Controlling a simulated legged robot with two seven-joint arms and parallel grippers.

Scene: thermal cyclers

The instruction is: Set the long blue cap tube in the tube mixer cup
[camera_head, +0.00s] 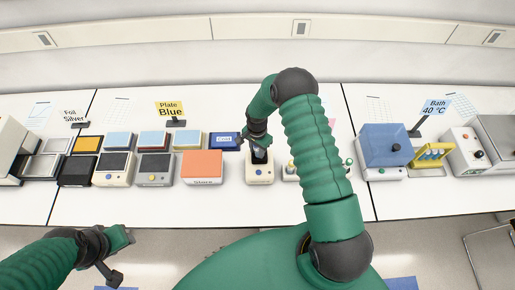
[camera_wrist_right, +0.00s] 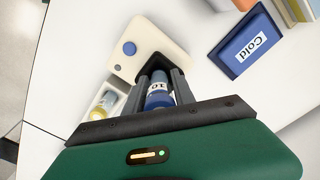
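The tube mixer (camera_head: 260,176) is a small cream box on the bench in the head view, with a dark cup (camera_head: 260,157) on top. In the right wrist view the mixer (camera_wrist_right: 138,43) shows a blue button, and its dark cup lies just beyond my fingertips. My right gripper (camera_wrist_right: 160,88) is shut on the blue cap tube (camera_wrist_right: 158,95), which carries a white label. The tube's lower end is hidden, so I cannot tell whether it is inside the cup. In the head view my right gripper (camera_head: 258,143) is over the mixer.
A blue "Cold" block (camera_head: 224,141) stands left of the mixer, with an orange-topped device (camera_head: 202,166) beside it. A small white rack (camera_wrist_right: 103,103) with a yellow item sits close to the mixer. A blue bath (camera_head: 385,146) stands to the right.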

